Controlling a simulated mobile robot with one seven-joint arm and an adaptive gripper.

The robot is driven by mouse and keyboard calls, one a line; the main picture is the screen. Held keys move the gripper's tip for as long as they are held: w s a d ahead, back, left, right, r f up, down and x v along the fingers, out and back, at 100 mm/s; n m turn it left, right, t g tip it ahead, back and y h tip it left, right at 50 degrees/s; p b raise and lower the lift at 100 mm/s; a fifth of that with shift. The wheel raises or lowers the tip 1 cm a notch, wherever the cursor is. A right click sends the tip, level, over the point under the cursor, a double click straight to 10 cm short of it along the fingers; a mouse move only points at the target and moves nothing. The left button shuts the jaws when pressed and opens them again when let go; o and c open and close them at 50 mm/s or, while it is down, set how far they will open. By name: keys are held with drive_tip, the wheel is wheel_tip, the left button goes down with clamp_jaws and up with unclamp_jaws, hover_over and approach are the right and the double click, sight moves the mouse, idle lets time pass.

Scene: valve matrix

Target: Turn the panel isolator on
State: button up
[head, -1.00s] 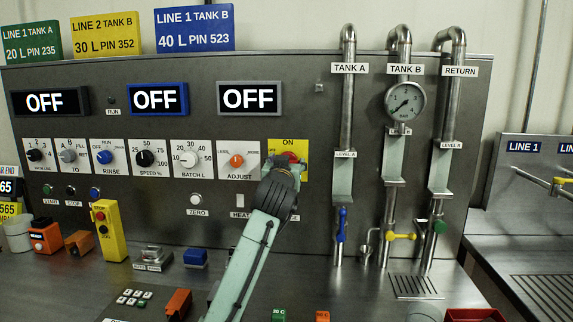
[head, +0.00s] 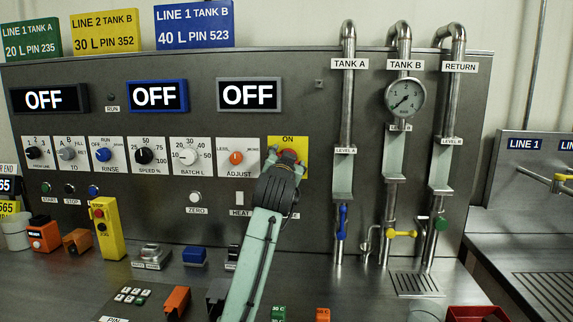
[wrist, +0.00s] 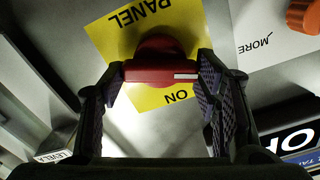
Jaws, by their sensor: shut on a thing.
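The panel isolator is a red rotary knob on a yellow plate (head: 301,151) marked ON, at the right end of the row of dials. In the wrist view its red handle (wrist: 161,72) lies across the picture with a white mark toward its right end. The yellow plate (wrist: 110,38) there reads PANEL and ON, upside down. My gripper (wrist: 160,75) is shut on the handle, one finger at each end. In the head view my gripper (head: 285,165) covers the lower part of the plate and most of the knob.
The orange ADJUST knob (head: 236,158) is close on the left. Three displays (head: 249,95) above read OFF. The TANK A pipe (head: 347,100) stands to the right, with a blue valve handle (head: 341,222). Small boxes and a yellow pendant (head: 106,228) stand on the counter.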

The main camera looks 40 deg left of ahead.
drive_tip(key=m+b, duration=0.1)
drive_tip(key=m, duration=0.5)
drive_tip(key=m+b, duration=0.1)
drive_tip(key=m, duration=0.6)
drive_tip(key=shift+d+f, duration=0.15)
drive_tip(key=shift+f, duration=0.05)
drive_tip(key=shift+w+m, duration=0.1)
drive_tip(key=shift+m, duration=0.3)
drive_tip(key=o, duration=1.1)
drive_tip(key=shift+o, duration=0.2)
drive_tip(key=v, duration=1.2)
